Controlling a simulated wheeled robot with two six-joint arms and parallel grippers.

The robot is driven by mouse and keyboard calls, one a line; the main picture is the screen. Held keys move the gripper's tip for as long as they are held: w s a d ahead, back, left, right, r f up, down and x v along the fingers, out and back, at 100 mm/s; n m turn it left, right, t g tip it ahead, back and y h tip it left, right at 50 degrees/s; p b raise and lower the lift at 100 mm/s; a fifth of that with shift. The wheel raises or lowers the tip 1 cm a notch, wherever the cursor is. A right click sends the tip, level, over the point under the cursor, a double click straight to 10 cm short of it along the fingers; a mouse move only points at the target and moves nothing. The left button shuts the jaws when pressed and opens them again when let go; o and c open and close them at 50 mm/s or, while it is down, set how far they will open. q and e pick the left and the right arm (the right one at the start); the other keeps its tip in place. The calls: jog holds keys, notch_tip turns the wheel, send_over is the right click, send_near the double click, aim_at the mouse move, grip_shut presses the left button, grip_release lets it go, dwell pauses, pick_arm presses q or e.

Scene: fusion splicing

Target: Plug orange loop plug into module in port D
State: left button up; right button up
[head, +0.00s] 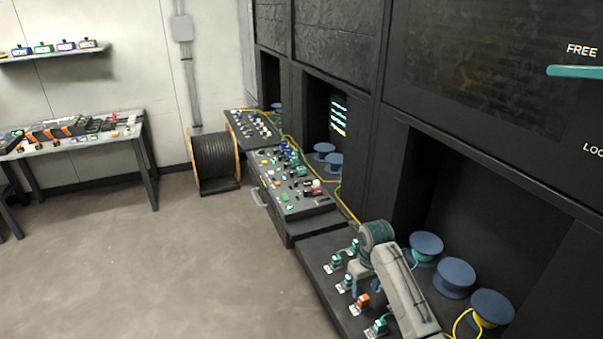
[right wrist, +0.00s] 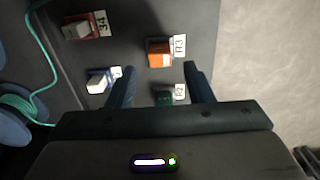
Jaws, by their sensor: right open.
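An orange plug (right wrist: 160,53) sits upright on the dark bench by a white label in the right wrist view. It also shows in the head view (head: 362,301), among teal plugs at the front of the near bench. My right gripper (right wrist: 161,78) is open and empty above the bench. Its fingers point towards the orange plug, with a green plug (right wrist: 165,98) showing between them. In the head view my right gripper (head: 355,270) is partly hidden by my arm. My left gripper is not in view. I cannot tell which module is in port D.
Blue spools (head: 453,275) with cable stand in the bay. A further bench (head: 290,217) holds several coloured parts.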

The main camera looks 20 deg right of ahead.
aim_at(364, 298)
jog(key=shift+f+b, duration=0.35)
jog(key=shift+f, duration=2.25)
jog(key=shift+r+p, duration=0.1)
jog(key=shift+p, duration=0.3)
grip_shut()
jog(key=shift+r, duration=2.95)
